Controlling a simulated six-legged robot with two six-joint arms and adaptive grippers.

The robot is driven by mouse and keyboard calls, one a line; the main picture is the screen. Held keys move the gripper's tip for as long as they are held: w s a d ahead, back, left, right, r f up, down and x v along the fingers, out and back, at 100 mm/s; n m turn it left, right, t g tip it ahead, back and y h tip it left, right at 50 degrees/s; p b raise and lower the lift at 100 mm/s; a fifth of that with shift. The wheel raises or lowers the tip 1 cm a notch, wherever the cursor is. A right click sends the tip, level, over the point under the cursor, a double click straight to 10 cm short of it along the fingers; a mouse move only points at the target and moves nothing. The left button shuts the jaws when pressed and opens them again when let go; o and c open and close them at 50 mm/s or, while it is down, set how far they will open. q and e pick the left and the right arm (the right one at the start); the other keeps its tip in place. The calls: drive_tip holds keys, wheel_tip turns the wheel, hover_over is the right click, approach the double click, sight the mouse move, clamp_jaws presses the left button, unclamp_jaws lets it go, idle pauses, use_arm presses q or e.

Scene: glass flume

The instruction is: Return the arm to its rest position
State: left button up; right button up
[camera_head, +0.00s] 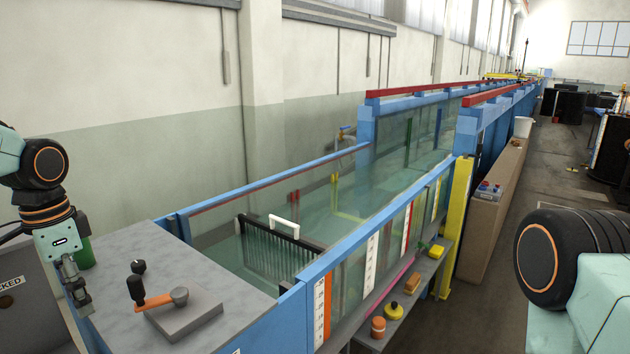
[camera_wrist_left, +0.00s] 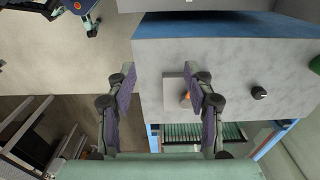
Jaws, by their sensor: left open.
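My left gripper (camera_head: 78,296) hangs pointing down at the left, beside the left edge of a grey worktop (camera_head: 240,278). In the left wrist view its two fingers (camera_wrist_left: 158,75) are spread apart with nothing between them. My left arm comes in from the left edge, bent at a dark joint with an orange ring. At the lower right, a dark joint and pale link of my right arm show; its gripper is outside the picture.
A lever with an orange arm (camera_head: 156,301) stands on a grey block (camera_head: 190,318) on the worktop, near a black knob (camera_head: 138,267). A green bottle (camera_head: 83,254) is close behind my left gripper. The water-filled flume, with a black grate (camera_head: 268,250), runs away beyond.

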use_arm(q)
drive_tip(key=s+d+f+n, duration=0.1)
drive_tip(key=s+d+f, duration=0.2)
drive_tip(key=d+f, duration=0.35)
drive_tip(key=s+d+f+n+h, duration=0.1)
drive_tip(key=s+d+f, duration=0.25)
drive_tip(key=f, duration=0.55)
drive_tip(key=s+d+f+n, duration=0.1)
drive_tip(key=s+d+f, duration=0.1)
drive_tip(key=d+f, duration=0.4)
drive_tip(key=s+d+f+n+y, duration=0.15)
drive_tip(key=s+f, duration=0.35)
drive_tip(key=s, duration=0.5)
drive_tip(key=s+d+f+n, duration=0.1)
drive_tip(key=s+f+n, duration=0.3)
drive_tip(key=s, duration=0.6)
wheel_tip(320, 180, down, 26)
drive_tip(key=w+b, duration=0.1)
drive_tip(key=b, duration=2.4)
drive_tip(key=shift+f+m, duration=0.15)
drive_tip(key=shift+m, duration=0.3)
use_arm(e)
wheel_tip(320, 180, down, 25)
drive_tip(key=shift+w+f, duration=0.2)
drive_tip(key=shift+w, duration=0.25)
